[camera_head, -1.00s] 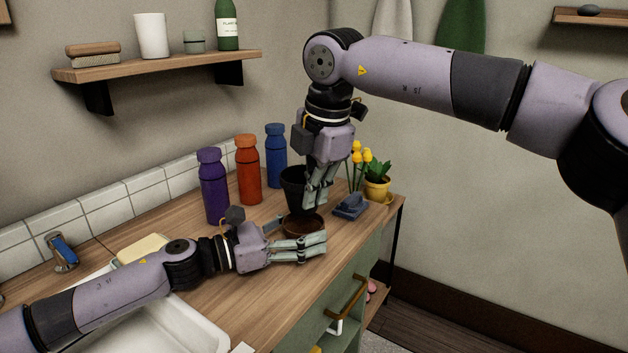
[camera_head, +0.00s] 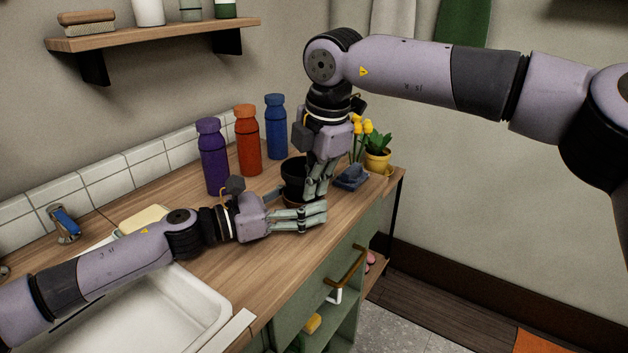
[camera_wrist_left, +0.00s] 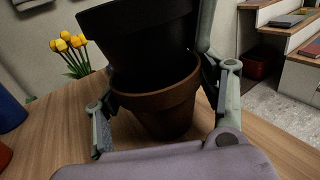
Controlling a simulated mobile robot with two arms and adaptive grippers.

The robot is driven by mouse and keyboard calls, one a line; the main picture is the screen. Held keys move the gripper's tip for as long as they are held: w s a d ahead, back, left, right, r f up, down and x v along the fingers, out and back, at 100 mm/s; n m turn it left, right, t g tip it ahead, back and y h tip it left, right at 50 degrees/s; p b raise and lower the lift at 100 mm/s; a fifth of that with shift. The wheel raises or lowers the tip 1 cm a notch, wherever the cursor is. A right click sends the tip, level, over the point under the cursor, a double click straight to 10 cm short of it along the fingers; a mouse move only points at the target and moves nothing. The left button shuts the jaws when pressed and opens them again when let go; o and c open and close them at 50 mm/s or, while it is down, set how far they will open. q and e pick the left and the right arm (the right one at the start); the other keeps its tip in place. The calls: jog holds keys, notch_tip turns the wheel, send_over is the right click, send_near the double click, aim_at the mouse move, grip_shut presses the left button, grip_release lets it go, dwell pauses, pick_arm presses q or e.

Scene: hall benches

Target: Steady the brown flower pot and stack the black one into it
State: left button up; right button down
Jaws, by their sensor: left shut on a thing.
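The brown flower pot (camera_wrist_left: 160,112) stands upright on the wooden counter in the left wrist view. My left gripper (camera_head: 316,214) is shut on it, one finger on each side. The black flower pot (camera_head: 292,178) is at the brown pot's mouth; in the left wrist view the black pot (camera_wrist_left: 140,40) has its lower part inside the brown rim and looks slightly tilted. My right gripper (camera_head: 315,190) comes from above and is shut on the black pot's wall. In the head view the left gripper and black pot hide most of the brown pot.
Purple (camera_head: 213,156), orange (camera_head: 247,140) and blue bottles (camera_head: 275,127) stand behind, near the tiles. A blue-grey object (camera_head: 351,178), yellow flowers and a yellow plant pot (camera_head: 378,162) are right of the pots. A sink (camera_head: 175,310) lies at front left.

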jog(key=c, duration=2.4)
grip_release()
jog(key=c, duration=1.7)
grip_release()
jog(key=v, duration=1.2)
pick_arm(q)
jog(key=o, duration=1.2)
